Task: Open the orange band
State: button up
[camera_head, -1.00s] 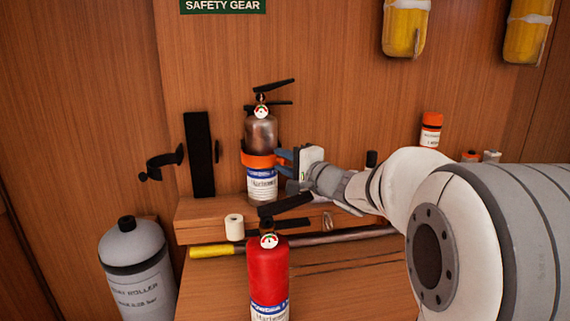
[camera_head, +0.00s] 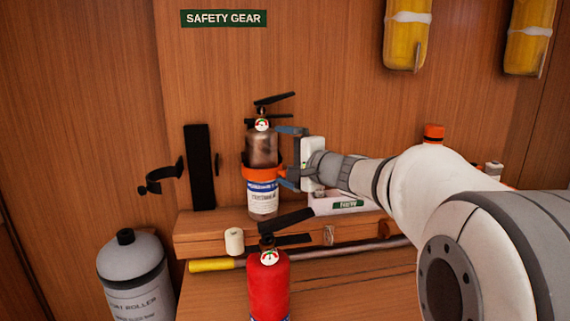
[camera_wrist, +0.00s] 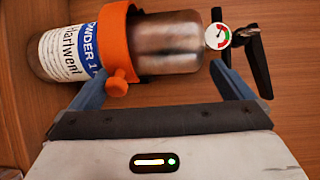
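The orange band (camera_head: 255,173) circles the middle of a silver fire extinguisher (camera_head: 262,150) with a white and blue label, upright against the wooden wall. In the wrist view the band (camera_wrist: 115,45) shows a round orange knob (camera_wrist: 121,82) on the side facing me. The band looks closed around the bottle. My gripper (camera_head: 284,156) is open to the right of the extinguisher, one blue finger above the band and one near its height. In the wrist view my gripper (camera_wrist: 158,74) has its left finger beside the knob; whether they touch is unclear.
A red extinguisher (camera_head: 268,285) stands in front. A black empty bracket (camera_head: 163,177) and black plate (camera_head: 200,167) are on the wall at left. A grey cylinder (camera_head: 133,275) stands lower left.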

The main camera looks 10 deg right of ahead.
jog(key=shift+t, duration=0.4)
notch_tip(320, 180, up, 6)
jog(key=shift+a+r, duration=0.15)
jog(key=shift+g, duration=0.4)
notch_tip(320, 180, down, 5)
jog(key=shift+s+r, duration=0.1)
jog(key=shift+s, duration=0.25)
jog(key=shift+s+d, duration=0.3)
jog(key=shift+d, duration=0.05)
jog(key=shift+b+v, duration=0.55)
jog(key=shift+v, duration=0.75)
jog(key=shift+c, duration=0.6)
jog(key=shift+v, duration=0.9)
jog(key=c, duration=0.9)
jog(key=shift+o, duration=0.2)
jog(key=s+d, duration=0.1)
jog(key=s+d+f+b, duration=0.1)
jog(key=s, duration=0.1)
jog(key=shift+s, duration=0.2)
